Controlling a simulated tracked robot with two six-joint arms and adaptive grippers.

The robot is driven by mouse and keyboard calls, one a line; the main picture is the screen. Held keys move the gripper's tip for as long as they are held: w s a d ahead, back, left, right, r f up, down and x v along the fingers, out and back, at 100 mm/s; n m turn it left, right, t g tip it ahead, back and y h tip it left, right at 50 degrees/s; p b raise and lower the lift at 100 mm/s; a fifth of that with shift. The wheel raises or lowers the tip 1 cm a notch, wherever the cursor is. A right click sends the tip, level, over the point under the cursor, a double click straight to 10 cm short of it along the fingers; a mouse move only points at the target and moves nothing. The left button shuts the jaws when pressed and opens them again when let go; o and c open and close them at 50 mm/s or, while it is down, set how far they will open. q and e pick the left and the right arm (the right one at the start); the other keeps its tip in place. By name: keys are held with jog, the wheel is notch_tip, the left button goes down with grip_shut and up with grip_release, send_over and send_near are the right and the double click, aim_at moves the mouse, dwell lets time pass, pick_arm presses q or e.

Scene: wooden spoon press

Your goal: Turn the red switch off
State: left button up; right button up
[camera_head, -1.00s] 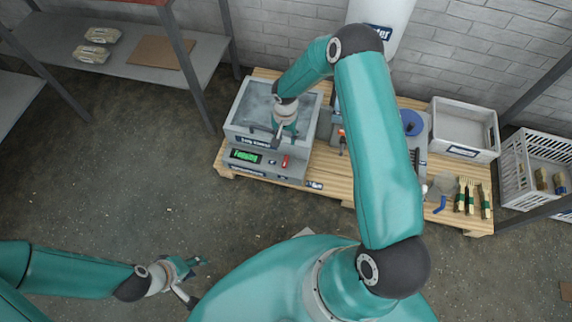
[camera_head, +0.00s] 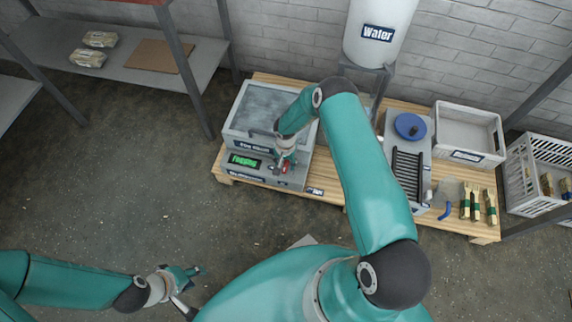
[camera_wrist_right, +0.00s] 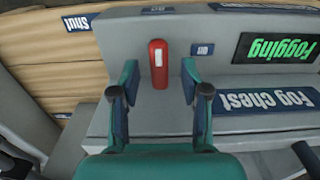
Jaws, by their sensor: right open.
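The red switch (camera_wrist_right: 158,64) is on the front panel of the grey fog chest (camera_head: 235,128). In the right wrist view it stands between the open fingers of my right gripper (camera_wrist_right: 158,82), near the fingertips, with space on both sides. In the head view the right gripper (camera_head: 286,164) is at the chest's front right, partly covering the switch. The green display (camera_wrist_right: 276,48) beside it reads "Fogging". My left gripper (camera_head: 188,278) hangs over the floor at lower left, away from the chest, with its fingers apart.
The chest stands on a wooden pallet table (camera_head: 330,186). A white water tank (camera_head: 378,30) stands behind. Open floor lies in front.

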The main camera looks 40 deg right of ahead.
jog(key=shift+f, duration=0.45)
jog(key=shift+c, duration=0.2)
grip_shut()
jog(key=shift+d, duration=0.15)
